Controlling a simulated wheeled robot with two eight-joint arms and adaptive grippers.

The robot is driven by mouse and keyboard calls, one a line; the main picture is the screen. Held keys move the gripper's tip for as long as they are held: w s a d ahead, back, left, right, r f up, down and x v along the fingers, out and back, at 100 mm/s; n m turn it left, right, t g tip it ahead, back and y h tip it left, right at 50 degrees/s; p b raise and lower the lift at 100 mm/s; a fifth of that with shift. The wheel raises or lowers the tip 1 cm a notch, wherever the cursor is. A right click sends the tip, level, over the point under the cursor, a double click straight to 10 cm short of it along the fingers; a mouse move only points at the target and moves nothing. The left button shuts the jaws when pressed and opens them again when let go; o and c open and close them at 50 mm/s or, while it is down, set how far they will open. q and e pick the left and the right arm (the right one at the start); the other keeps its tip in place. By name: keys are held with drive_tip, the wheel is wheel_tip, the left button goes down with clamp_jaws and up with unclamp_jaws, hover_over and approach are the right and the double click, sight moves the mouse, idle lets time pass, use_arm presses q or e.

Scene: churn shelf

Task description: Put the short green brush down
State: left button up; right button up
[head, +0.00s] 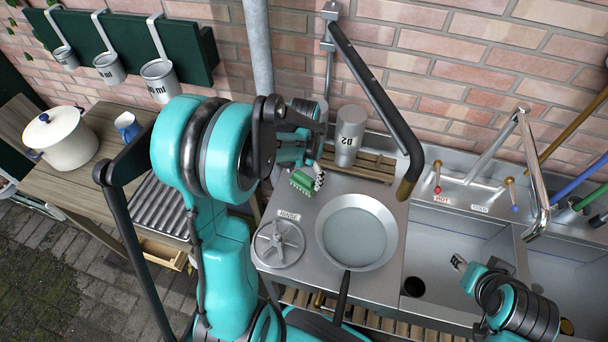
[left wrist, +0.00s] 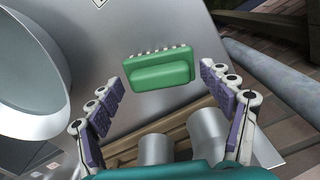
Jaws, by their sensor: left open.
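A pan (head: 356,233) sits right of the brush, and a spoked "RINSE" disc (head: 278,243) is in front. A metal can (head: 349,136) stands behind on a wooden slatted rack (head: 372,165). A black-handled pipe (head: 375,95) hangs over the counter. The sink (head: 440,243) is at right.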

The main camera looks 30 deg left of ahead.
sight(304, 176)
use_arm(q)
wheel_tip(304, 176, up, 11)
drive_tip(key=p, duration=0.4)
drive_tip(key=s+d+r+n+t, duration=0.1)
drive_tip(key=s+d+r+t, duration=0.5)
drive_tip(key=s+d, duration=0.4)
drive_tip(key=shift+s+d+n+t, duration=0.3)
drive_tip(key=shift+s+n+t, duration=0.1)
drive_tip(key=shift+s+t, duration=0.2)
